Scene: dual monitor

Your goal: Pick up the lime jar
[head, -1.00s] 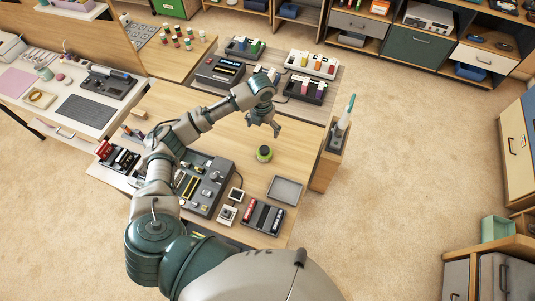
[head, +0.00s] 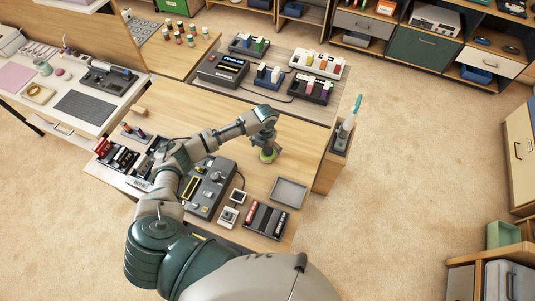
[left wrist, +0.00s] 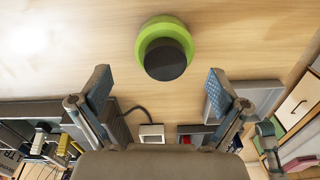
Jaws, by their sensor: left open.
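The lime jar (head: 267,157), bright green with a dark lid, stands on the wooden desk. In the head view its top is hidden behind my left gripper (head: 266,144), which points down at it from above. In the left wrist view the jar (left wrist: 158,27) stands at the top middle, its dark lid facing the camera. My left gripper (left wrist: 160,84) is open and empty there, its two padded fingers spread left and right of the jar's line. The jar lies just beyond the fingertips. My right gripper is not in view.
A grey tray (head: 289,192) lies in front of the jar on the right. A grey control console (head: 212,188) is to the left. A wooden holder with a brush (head: 342,140) stands at the desk's right edge. The desk behind the jar is mostly clear.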

